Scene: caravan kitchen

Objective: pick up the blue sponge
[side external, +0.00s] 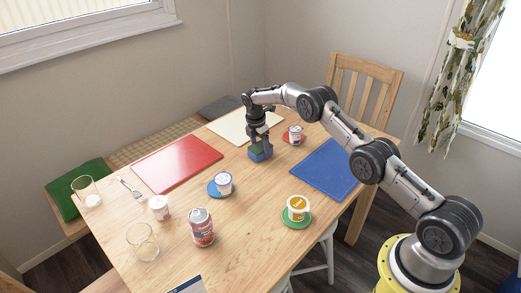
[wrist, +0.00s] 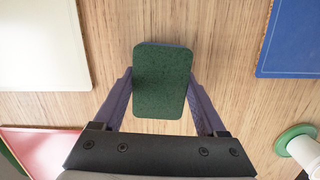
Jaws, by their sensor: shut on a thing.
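The blue sponge (side external: 257,155) is near the far middle of the wooden table, between the cream board and the blue board. Its green scouring face (wrist: 162,80) fills the middle of the wrist view, with a thin blue edge at the top. My gripper (side external: 261,147) points down over it. In the wrist view my gripper (wrist: 163,88) has one finger against each long side of the sponge and is shut on it. I cannot tell whether the sponge touches the table or is slightly raised.
Around it are a cream board (side external: 245,124), red board (side external: 177,163), blue board (side external: 328,169) and several small tubs on coloured coasters. The nearest tub (side external: 296,134) stands to its right. A can (side external: 202,227) and glasses (side external: 142,241) stand at the near left.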

